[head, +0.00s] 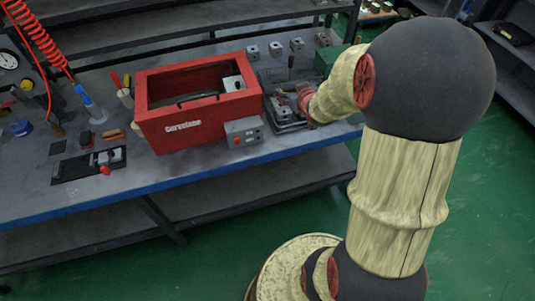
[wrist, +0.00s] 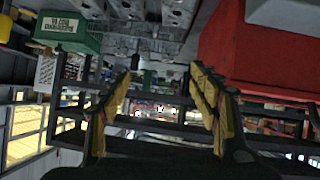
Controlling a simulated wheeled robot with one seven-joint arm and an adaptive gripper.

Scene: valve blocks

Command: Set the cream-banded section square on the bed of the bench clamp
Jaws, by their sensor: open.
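My gripper (wrist: 160,76) is open in the wrist view, with its yellow-padded fingers apart and nothing between them. In the head view my arm comes in from the right, and its end is over the bench just right of the red box. A clamp-like fixture (head: 113,156) with a red-tipped handle sits on a dark plate at the bench's left front. Several small grey blocks (head: 275,48) stand along the back of the bench, and one grey block (head: 233,83) shows at the red box's right end. I cannot make out a cream band on any of them.
The red box (head: 190,133) stands mid-bench, with a grey control box (head: 244,132) at its front right. A dark metal fixture (head: 284,116) lies below my arm's end. A green box (wrist: 67,30) is at upper left in the wrist view. Red coiled hose hangs at left.

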